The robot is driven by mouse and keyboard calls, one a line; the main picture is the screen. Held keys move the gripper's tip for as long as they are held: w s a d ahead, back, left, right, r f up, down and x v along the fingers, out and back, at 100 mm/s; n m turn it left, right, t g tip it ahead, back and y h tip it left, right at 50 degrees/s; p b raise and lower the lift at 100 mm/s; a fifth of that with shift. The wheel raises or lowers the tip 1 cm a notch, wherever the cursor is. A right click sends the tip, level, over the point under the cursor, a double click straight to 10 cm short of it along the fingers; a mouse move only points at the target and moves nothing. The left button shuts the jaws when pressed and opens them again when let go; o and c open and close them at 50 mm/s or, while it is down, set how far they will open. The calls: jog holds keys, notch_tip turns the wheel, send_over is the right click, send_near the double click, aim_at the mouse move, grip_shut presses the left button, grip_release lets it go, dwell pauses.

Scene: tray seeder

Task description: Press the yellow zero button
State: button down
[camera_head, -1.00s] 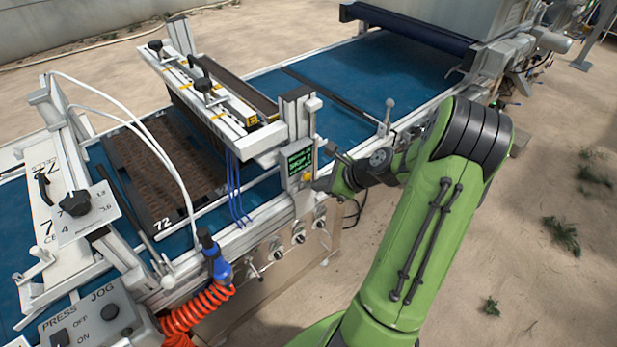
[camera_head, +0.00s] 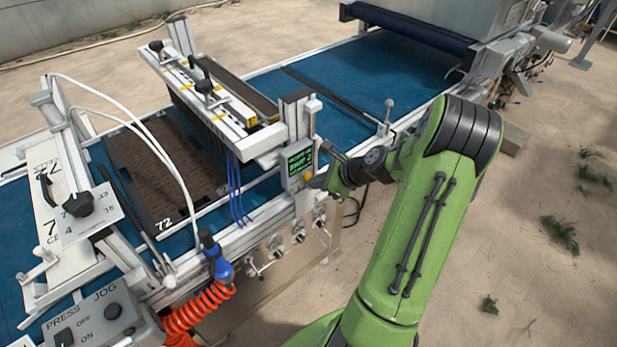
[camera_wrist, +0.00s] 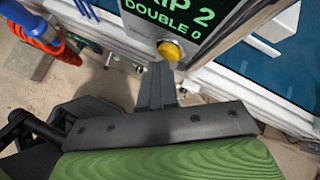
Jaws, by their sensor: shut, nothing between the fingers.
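The yellow zero button (camera_head: 308,174) sits at the lower right of a small display box (camera_head: 299,163) with green text, on the machine's near side. In the wrist view the round yellow button (camera_wrist: 171,50) is just beyond my fingertips, below the green text on the display (camera_wrist: 190,20). My gripper (camera_wrist: 158,70) is shut and empty, its fingers pointing at the button. A small gap seems to separate them; contact cannot be told for certain. In the head view my gripper (camera_head: 318,181) is right beside the button, its tips partly hidden.
A dark tray (camera_head: 165,222) marked 72 lies on the blue belt (camera_head: 345,85). A metal post (camera_head: 296,115) stands by the display. Blue tubes (camera_head: 236,190), a red coiled hose (camera_head: 200,310) and knobs (camera_head: 298,234) line the near side. Open ground lies to the right.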

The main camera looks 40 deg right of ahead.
jog(key=shift+w, duration=0.3)
dwell(0.5)
jog(key=shift+s+p, duration=0.35)
jog(key=shift+s, duration=0.6)
jog(key=s, duration=0.5)
jog(key=shift+p, duration=0.3)
